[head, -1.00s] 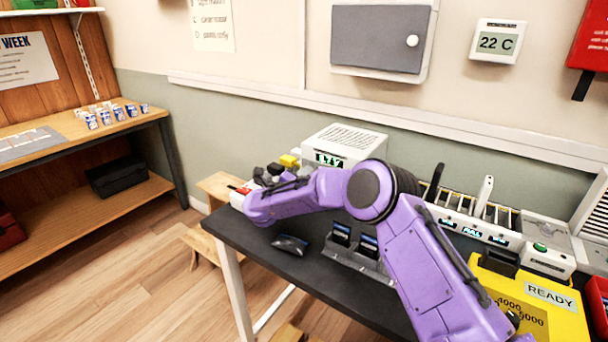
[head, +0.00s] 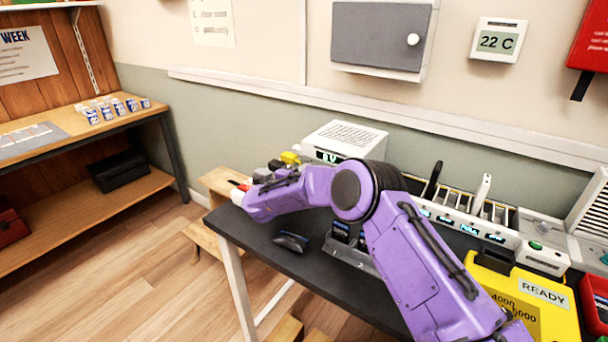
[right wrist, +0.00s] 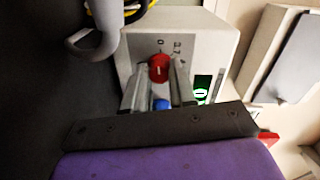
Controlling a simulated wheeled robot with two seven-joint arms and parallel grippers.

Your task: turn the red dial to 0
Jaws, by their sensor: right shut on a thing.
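The red dial (right wrist: 158,67) is on the front of a pale box (right wrist: 205,32) in the right wrist view. Small marks, including a 0, are printed above it. My right gripper (right wrist: 159,72) is shut on the dial, one finger on each side. A blue knob (right wrist: 161,104) shows below, partly hidden. The box's lit green display (right wrist: 201,94) seems to show a 0. In the head view the white box (head: 345,138) stands at the table's back, its display (head: 328,157) lit; my purple right arm hides the dial. My left gripper is not in view.
The dark table (head: 260,232) also holds a small black device (head: 291,241) and a rack. A slotted charger row (head: 470,225) and a yellow READY box (head: 535,305) are at the right. A grey curved hook-like part (right wrist: 95,35) is close to my gripper in the wrist view.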

